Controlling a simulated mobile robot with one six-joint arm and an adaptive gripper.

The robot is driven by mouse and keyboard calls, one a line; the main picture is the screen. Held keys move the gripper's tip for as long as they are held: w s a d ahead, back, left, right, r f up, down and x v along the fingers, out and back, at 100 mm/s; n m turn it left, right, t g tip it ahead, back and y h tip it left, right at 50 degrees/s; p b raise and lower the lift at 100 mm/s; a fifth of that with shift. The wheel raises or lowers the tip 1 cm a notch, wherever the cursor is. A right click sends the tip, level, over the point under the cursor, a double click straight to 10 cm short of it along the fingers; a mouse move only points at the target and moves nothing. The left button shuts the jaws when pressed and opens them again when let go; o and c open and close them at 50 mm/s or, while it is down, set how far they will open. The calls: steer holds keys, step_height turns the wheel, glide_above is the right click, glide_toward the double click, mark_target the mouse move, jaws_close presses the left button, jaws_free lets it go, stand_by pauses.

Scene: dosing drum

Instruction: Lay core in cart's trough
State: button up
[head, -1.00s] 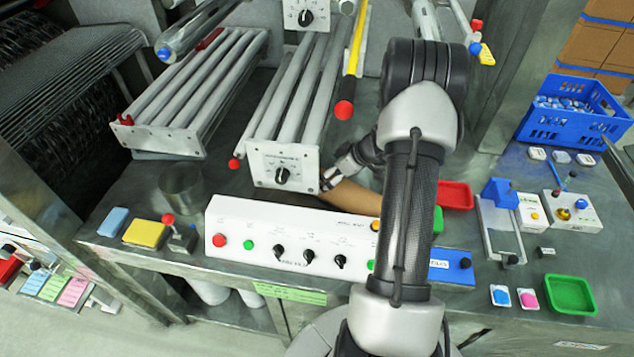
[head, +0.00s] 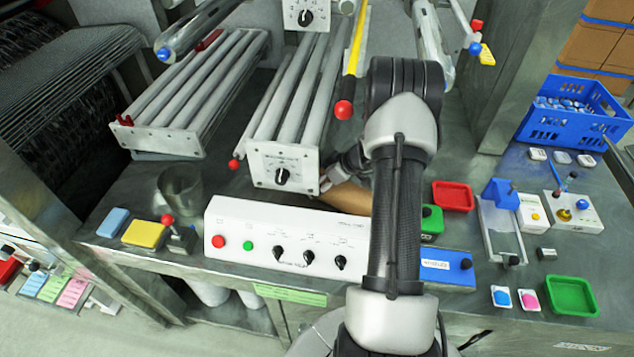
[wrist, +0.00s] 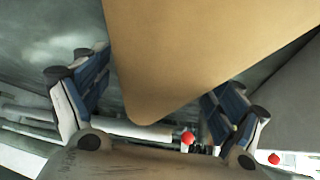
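The core (head: 347,197) is a tan, smooth piece low over the bench, just right of the middle roller unit's white end plate. Its right part is hidden behind my arm in the head view. My gripper (head: 338,177) is at its upper left side, partly hidden by my arm. In the wrist view the core (wrist: 205,45) fills the upper middle, between the two blue-padded fingers of my gripper (wrist: 160,105). I cannot tell which thing is the cart, and no trough is plain to see.
A white control panel (head: 290,240) with knobs stands in front of the core. The middle roller unit (head: 283,165) is close on its left, with a red ball (head: 343,110) above. A red tray (head: 453,196) and a blue crate (head: 572,112) are to the right.

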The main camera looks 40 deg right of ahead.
steer(key=c, duration=1.2)
steer(key=shift+r, duration=0.1)
steer(key=shift+c, duration=0.8)
steer(key=shift+r, duration=0.1)
